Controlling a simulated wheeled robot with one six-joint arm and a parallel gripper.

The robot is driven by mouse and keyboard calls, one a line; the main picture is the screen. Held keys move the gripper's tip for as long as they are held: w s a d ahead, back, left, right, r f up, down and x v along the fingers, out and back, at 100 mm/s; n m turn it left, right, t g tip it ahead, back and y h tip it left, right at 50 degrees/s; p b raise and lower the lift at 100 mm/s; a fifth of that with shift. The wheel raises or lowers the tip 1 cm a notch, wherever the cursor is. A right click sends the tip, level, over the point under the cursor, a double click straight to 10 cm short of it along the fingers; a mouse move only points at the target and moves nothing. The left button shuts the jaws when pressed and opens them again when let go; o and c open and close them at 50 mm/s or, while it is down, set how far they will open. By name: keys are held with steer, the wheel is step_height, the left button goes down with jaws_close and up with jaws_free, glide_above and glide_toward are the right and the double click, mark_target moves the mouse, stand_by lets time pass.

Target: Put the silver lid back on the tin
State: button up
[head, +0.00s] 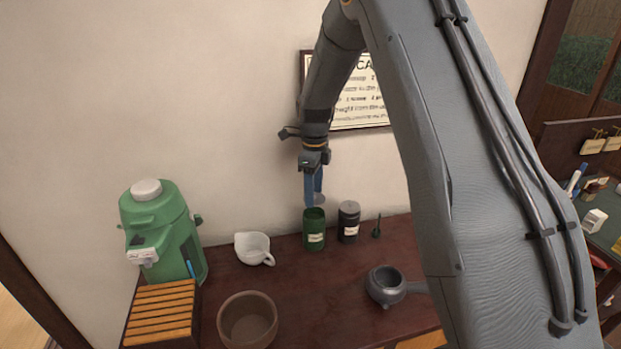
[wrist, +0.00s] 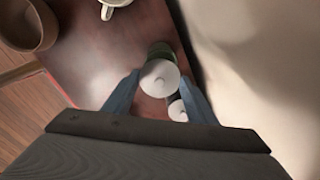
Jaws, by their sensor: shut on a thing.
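My gripper (head: 314,188) points down above the table and is shut on the silver lid (head: 319,199), a round disc with a small knob. In the wrist view, the lid (wrist: 158,78) sits between my two blue fingers. The green tin (head: 314,234), with a pale label, stands upright below the lid; its top looks dark and uncovered. A gap seems to show between lid and tin, though its size is hard to tell. In the wrist view, the lid hides most of the green tin (wrist: 160,48).
A black tin (head: 349,228) with its own lid stands close on the right of the green tin. A small dark utensil (head: 377,229), a grey teapot (head: 386,284), a white spouted cup (head: 253,248), a brown bowl (head: 247,320) and a green dispenser (head: 160,230) surround it. The wall is close behind.

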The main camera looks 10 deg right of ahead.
steer(key=shift+w, duration=0.25)
steer(key=shift+f+b, duration=1.05)
steer(key=shift+f, duration=1.25)
steer(key=shift+f, duration=0.45)
steer(key=o, duration=1.2)
steer(key=shift+o, duration=0.2)
steer(key=shift+r, duration=0.1)
